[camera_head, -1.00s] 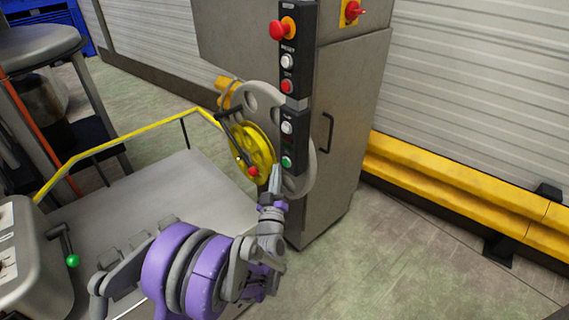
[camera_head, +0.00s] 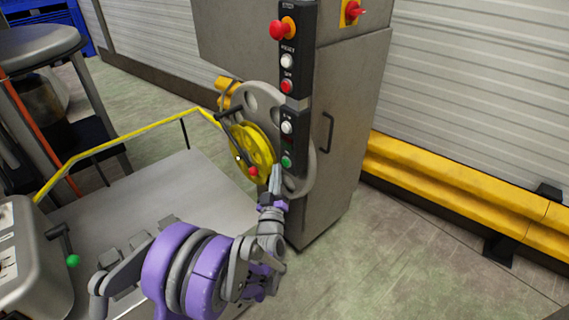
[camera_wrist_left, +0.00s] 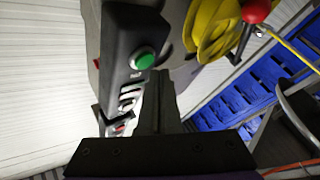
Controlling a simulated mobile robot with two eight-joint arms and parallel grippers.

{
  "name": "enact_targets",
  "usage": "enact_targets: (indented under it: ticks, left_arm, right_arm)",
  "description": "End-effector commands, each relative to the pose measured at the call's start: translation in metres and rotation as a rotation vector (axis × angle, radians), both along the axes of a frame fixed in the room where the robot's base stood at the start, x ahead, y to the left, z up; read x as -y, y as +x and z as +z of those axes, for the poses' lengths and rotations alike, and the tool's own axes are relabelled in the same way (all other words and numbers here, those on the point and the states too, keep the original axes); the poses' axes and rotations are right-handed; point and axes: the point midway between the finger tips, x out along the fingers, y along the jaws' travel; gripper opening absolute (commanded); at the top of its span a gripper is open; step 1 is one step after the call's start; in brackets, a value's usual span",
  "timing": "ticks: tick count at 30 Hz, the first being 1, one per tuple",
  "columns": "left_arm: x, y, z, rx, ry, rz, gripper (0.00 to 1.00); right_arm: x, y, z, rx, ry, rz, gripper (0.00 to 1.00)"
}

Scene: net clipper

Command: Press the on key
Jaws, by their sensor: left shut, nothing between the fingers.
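The black key panel (camera_head: 293,105) stands upright on the grey cabinet. Its lowest key is a green button (camera_head: 286,162), which I take for the on key; its label is too small to read. The green button also shows in the left wrist view (camera_wrist_left: 144,61), just ahead of the fingers. My left gripper (camera_head: 276,172) is shut and empty. Its tips point up, just below and left of the green button in the head view. I cannot tell whether they touch the panel. My right gripper is not in view.
Above the green button are a white key (camera_head: 286,127), a red key (camera_head: 287,86), another white key (camera_head: 287,61) and a red emergency knob (camera_head: 278,30). A yellow reel (camera_head: 252,150) with a red-knobbed crank sits close left of my gripper. Open floor (camera_head: 400,250) lies to the right.

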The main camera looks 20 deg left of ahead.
Motion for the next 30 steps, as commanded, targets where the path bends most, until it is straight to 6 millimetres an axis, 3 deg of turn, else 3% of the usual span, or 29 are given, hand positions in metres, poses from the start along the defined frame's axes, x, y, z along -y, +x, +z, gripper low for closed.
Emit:
enact_targets:
  ticks: [30]
  left_arm:
    - [0.005, 0.012, 0.000, 0.000, 0.000, 0.000, 0.00]
  right_arm:
    - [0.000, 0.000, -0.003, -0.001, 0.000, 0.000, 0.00]
